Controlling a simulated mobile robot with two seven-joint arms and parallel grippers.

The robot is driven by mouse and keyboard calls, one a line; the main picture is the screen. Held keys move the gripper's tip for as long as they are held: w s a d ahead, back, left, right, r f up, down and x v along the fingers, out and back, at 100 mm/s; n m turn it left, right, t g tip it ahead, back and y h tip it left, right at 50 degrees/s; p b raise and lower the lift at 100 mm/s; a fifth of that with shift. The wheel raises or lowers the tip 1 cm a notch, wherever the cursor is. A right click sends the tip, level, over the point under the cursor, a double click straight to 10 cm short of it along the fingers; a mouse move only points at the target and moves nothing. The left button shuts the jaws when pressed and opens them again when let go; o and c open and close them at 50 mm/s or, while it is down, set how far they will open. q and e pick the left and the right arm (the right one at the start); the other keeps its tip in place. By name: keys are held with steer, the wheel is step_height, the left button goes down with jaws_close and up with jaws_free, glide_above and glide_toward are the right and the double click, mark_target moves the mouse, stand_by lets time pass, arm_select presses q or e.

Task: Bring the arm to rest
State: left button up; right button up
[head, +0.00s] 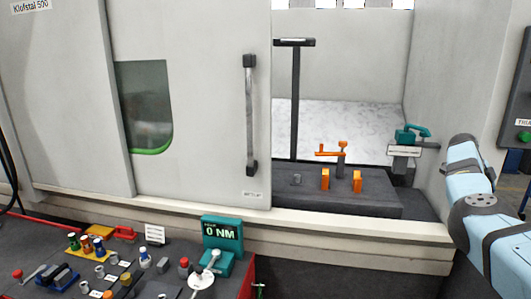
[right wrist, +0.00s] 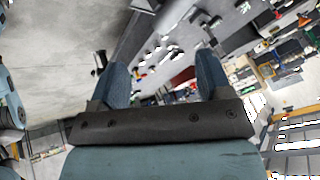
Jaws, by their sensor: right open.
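My right arm (head: 480,205), light blue with grey joints, rises at the right edge of the head view, in front of the machine's right side. Its gripper cannot be made out there. In the right wrist view my right gripper (right wrist: 164,75) shows two blue fingers spread wide apart, with nothing between them. Beyond the fingers lie a grey surface and, farther off, a cluttered floor area. My left arm and gripper are not in the head view.
A large machine has a sliding door (head: 200,100) with a vertical handle (head: 250,115). Its opening shows a dark fixture block (head: 300,190) with orange parts and a teal tool (head: 412,135). A bench (head: 60,240) with many tools and a teal torque display (head: 222,235) stands at lower left.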

steer(key=s+d+f+g+h+p, duration=0.15)
steer(key=s+d+f+h, duration=0.25)
steer(key=s+d+h, duration=0.7)
steer(key=s+a+f+n+t+y+p, duration=0.1)
steer(key=a+f+n+t+y, duration=0.35)
steer(key=a+n+t, duration=0.45)
steer(key=s+a+f+n+t+y+p, duration=0.1)
steer(key=s+a+f+n+t+y, duration=0.15)
steer(key=a+f+n+t, duration=0.45)
steer(key=s+a+f+n+t+y, duration=0.1)
steer(key=a+f+n+t+y, duration=0.25)
steer(key=a+n+t, duration=0.7)
steer(key=s+a+f+n+g+y+p, duration=0.1)
steer(key=s+a+f+n+g+y, duration=0.2)
steer(key=s+a, duration=1.1)
steer(key=s+a+f+n+g+y+p, duration=0.1)
steer(key=s+a+f+n+g+y, duration=0.2)
steer(key=s+a, duration=1.1)
step_height(320, 180, down, 6)
steer(key=a+g+y, duration=0.2)
steer(key=g+y, duration=0.1)
steer(key=g, duration=0.2)
steer(key=shift+s+a, duration=0.15)
steer(key=shift+a, duration=0.25)
